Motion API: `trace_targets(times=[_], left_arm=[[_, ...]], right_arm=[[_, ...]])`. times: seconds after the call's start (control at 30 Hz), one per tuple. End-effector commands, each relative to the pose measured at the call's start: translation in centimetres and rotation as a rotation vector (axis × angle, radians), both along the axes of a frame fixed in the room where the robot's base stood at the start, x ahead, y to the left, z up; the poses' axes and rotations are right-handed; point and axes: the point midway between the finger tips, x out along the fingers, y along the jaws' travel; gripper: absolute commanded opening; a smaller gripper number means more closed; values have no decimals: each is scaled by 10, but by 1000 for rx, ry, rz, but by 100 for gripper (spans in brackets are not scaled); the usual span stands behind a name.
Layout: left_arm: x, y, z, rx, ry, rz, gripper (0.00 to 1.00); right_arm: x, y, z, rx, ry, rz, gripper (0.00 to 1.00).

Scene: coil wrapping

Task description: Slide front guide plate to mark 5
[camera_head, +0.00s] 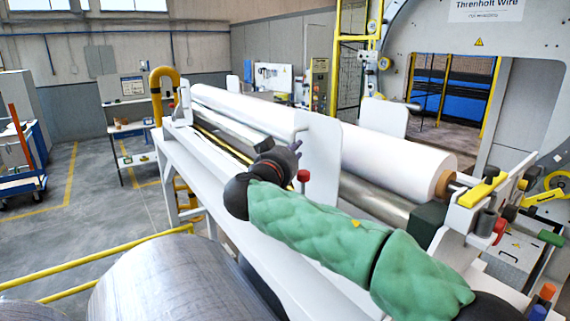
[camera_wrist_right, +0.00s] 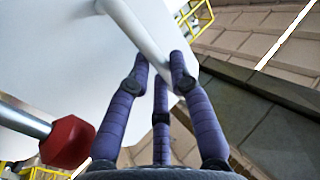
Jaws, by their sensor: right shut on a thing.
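The front guide plate (camera_head: 321,160) is a white upright panel in front of the white roll, near the middle of the head view. A white handle bar (camera_wrist_right: 133,32) stands out from the plate (camera_wrist_right: 60,60) in the right wrist view. My right gripper (camera_head: 295,148) has dark purple fingers and is at the plate's left side, shut on this handle; its fingers also show in the wrist view (camera_wrist_right: 158,62). A red knob (camera_head: 303,176) on a metal rod sits beside the plate, below the gripper. I cannot read any mark numbers. My left gripper is not in view.
A long white roll (camera_head: 300,122) lies behind the plate above a metal roller (camera_head: 375,198). Another white plate (camera_head: 384,117) stands behind the roll. A yellow strip (camera_head: 222,146) runs along the machine's front. A large grey coil (camera_head: 170,280) is at the lower left.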

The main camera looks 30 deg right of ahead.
Motion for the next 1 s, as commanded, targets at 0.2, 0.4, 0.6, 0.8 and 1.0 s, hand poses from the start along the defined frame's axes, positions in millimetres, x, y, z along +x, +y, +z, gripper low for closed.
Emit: trace_targets(times=[0.2,0.4,0.6,0.8,1.0], left_arm=[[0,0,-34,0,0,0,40],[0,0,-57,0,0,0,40],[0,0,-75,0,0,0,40],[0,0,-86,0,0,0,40],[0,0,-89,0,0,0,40]], right_arm=[[-27,-3,-7,4,1,0,0],[-51,-6,-7,3,1,1,0],[-73,-10,-6,3,3,0,0],[-88,-11,-4,2,4,1,0],[-94,-13,-3,2,6,-1,0]])
